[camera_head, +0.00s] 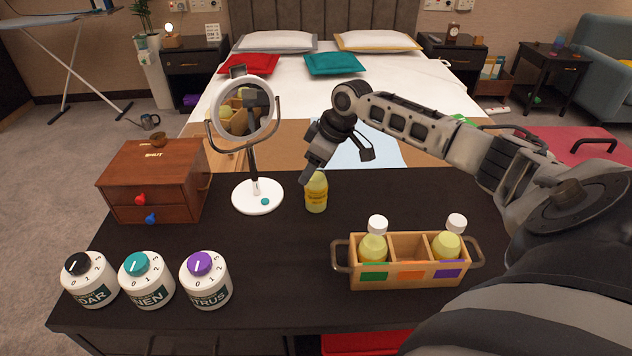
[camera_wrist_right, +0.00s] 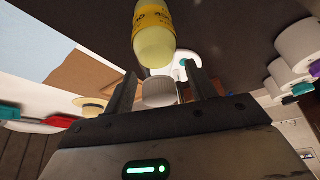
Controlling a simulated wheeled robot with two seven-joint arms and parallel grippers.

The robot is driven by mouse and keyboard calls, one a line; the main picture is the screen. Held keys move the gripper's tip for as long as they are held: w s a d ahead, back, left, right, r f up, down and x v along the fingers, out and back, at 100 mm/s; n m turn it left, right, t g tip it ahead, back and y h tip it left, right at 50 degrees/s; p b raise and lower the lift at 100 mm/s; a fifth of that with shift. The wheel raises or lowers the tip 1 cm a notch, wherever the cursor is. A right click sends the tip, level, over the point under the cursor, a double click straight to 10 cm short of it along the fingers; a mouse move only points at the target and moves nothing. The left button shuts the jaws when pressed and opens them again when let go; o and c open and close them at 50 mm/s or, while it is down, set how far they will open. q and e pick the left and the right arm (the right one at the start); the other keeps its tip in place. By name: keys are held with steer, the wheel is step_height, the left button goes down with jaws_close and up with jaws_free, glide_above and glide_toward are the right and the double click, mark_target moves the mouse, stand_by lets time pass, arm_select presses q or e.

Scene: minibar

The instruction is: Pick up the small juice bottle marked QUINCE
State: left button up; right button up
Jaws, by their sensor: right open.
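A small bottle of yellow juice (camera_head: 316,194) stands upright on the dark table. Its lettering is too small to read in the head view; in the right wrist view its yellow label (camera_wrist_right: 152,18) shows only partial, unreadable letters. My right gripper (camera_head: 308,178) is over the bottle's top and hides its cap in the head view. In the right wrist view the gripper (camera_wrist_right: 160,85) is open, with the whitish ribbed cap (camera_wrist_right: 160,93) between its fingers. I cannot tell whether either finger touches it. My left gripper is out of view.
Two similar white-capped bottles stand in the outer compartments of a wooden carrier (camera_head: 408,274); its middle compartment is empty. A round mirror (camera_head: 258,194) stands left of the bottle, near a wooden drawer box (camera_head: 155,180). Three dial canisters (camera_head: 147,279) line the front left.

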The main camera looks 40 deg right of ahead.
jaws_close()
steer(key=shift+r, duration=0.1)
